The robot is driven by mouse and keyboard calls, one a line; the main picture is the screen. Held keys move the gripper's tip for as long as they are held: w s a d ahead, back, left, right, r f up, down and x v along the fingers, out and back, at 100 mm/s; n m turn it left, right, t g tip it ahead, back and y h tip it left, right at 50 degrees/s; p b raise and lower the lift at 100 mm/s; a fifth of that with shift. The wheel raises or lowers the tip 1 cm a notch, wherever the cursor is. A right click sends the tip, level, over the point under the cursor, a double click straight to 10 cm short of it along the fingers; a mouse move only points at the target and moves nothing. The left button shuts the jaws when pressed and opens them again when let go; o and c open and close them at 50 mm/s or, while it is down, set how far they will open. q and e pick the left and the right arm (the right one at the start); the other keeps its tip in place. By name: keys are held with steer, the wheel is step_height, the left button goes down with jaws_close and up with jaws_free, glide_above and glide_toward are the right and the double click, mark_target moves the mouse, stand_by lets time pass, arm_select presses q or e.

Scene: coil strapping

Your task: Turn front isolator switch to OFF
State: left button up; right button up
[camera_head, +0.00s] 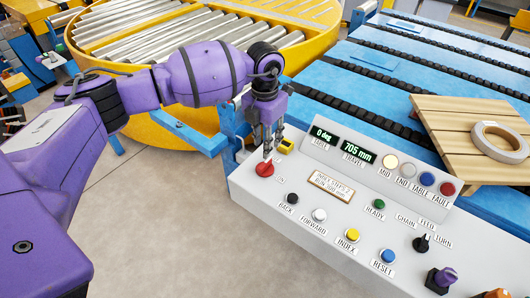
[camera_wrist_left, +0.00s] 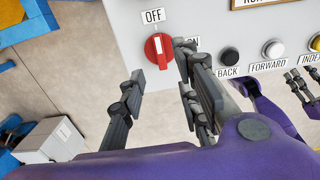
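The front isolator switch is a red knob (camera_head: 265,169) at the left end of the grey control panel. In the left wrist view the red knob (camera_wrist_left: 158,50) has a white line on its grip bar, which stands nearly upright, towards the OFF label (camera_wrist_left: 153,16) above it. The ON label, to the right, is partly hidden by a finger. My left gripper (camera_head: 266,143) is right at the knob, fingers pointing down. In the wrist view its fingers (camera_wrist_left: 160,95) are spread and hold nothing; contact with the knob is unclear. Part of my right gripper (camera_wrist_left: 300,84) shows at the right edge.
The panel carries a black BACK button (camera_head: 292,198), a white FORWARD button (camera_head: 319,215), and other buttons and displays. A yellow round roller table (camera_head: 150,125) stands behind my arm. A tape roll (camera_head: 499,142) lies on a wooden pallet (camera_head: 440,112) at the right.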

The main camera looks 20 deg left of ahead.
arm_select(q)
steer(key=shift+r, duration=1.45)
